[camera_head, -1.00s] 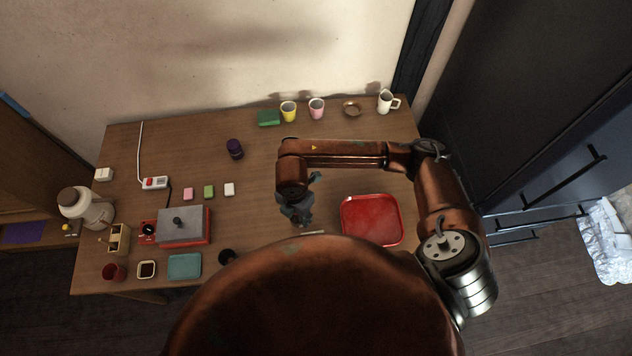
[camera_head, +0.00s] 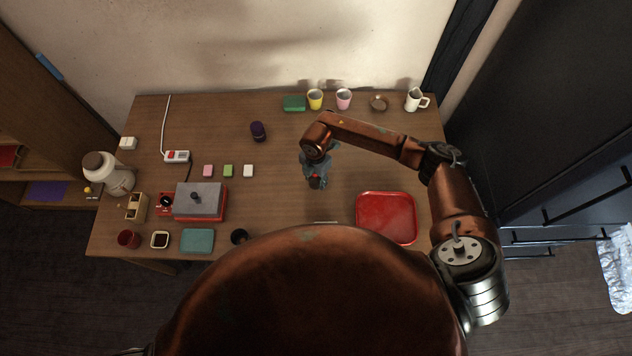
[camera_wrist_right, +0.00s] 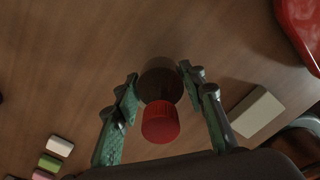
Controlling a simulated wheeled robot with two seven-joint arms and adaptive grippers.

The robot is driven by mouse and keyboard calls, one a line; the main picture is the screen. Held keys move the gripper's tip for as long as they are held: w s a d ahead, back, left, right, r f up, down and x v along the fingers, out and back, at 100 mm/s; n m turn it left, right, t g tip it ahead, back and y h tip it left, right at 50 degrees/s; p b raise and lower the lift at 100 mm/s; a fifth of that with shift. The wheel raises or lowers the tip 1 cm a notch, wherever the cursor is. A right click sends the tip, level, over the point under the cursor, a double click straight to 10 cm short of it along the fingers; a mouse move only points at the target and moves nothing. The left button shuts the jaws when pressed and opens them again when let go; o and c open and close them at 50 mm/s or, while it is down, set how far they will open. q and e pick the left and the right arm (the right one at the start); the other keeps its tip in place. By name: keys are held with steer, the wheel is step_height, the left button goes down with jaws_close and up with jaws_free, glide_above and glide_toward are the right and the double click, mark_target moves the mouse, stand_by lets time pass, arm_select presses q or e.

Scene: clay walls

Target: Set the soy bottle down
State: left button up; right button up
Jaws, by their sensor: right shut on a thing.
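The soy bottle, dark with a red cap, is held between the fingers of my right gripper (camera_head: 317,176). In the right wrist view the red cap of the soy bottle (camera_wrist_right: 160,123) faces the camera, with the dark body beyond it. The right gripper's fingers (camera_wrist_right: 160,82) lie on both sides of the bottle. My left gripper is not in view.
A red tray (camera_head: 386,218) lies right of the gripper. Pink, green and white blocks (camera_head: 228,171) lie to the left, near a grey-topped red device (camera_head: 200,200). Bare table surrounds the gripper.

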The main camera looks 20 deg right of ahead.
steer(key=shift+f, duration=1.15)
steer(key=shift+f, duration=0.2)
steer(key=o, duration=1.3)
steer(key=shift+r, duration=0.15)
step_height(320, 180, up, 12)
steer(key=shift+s+a, duration=0.1)
steer(key=shift+a, duration=0.05)
